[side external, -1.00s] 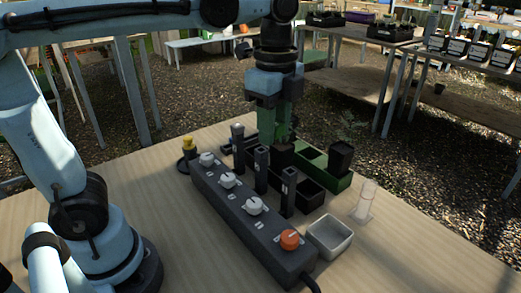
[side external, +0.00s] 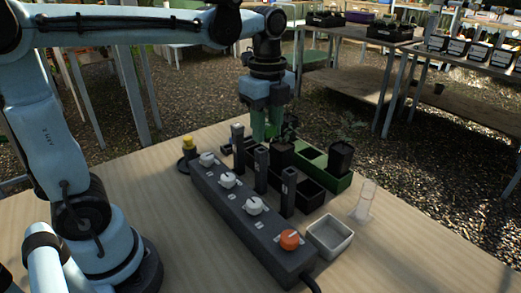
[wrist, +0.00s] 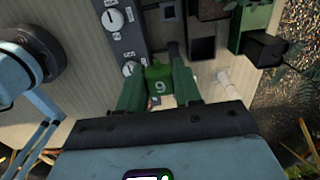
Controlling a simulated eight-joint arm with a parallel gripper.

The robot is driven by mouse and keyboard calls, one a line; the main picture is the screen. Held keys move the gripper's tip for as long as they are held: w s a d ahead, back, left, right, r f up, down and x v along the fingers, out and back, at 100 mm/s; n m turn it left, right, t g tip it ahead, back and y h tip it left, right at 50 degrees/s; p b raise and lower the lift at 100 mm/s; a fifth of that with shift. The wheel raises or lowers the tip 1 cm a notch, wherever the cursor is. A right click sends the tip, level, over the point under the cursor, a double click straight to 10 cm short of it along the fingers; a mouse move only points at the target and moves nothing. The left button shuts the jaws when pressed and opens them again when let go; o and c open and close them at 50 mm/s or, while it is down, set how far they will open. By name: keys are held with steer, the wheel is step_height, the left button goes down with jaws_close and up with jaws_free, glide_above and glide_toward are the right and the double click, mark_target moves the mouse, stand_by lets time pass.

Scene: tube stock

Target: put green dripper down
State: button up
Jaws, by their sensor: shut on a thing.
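The green dripper (wrist: 158,83), marked with a 9, sits between my gripper's two green fingers in the wrist view. My gripper (wrist: 158,92) is shut on it. In the side view my gripper (side external: 267,130) points down behind the dark upright posts (side external: 262,165). There the dripper cannot be told apart from the green fingers, and the posts partly hide the tips. I cannot tell whether the dripper touches anything below.
A dark control bar (side external: 235,215) has several white knobs and an orange knob (side external: 290,240). A green tray (side external: 335,184) with a black pot (side external: 340,157), a grey bowl (side external: 330,236), a clear cylinder (side external: 364,200) and a yellow button (side external: 188,143) stand nearby. The front table (side external: 150,220) is clear.

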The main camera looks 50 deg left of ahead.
steer(key=a+f, duration=0.1)
steer(key=w+a+f, duration=0.1)
steer(key=a, duration=0.1)
steer(key=w+a+f, duration=0.1)
steer(key=a, duration=0.1)
steer(key=shift+w+f, duration=0.1)
steer(key=shift+f, duration=0.1)
steer(key=shift+d+f, duration=0.1)
steer(key=shift+f, duration=1.6)
steer(key=shift+f, duration=0.15)
steer(key=o, duration=1)
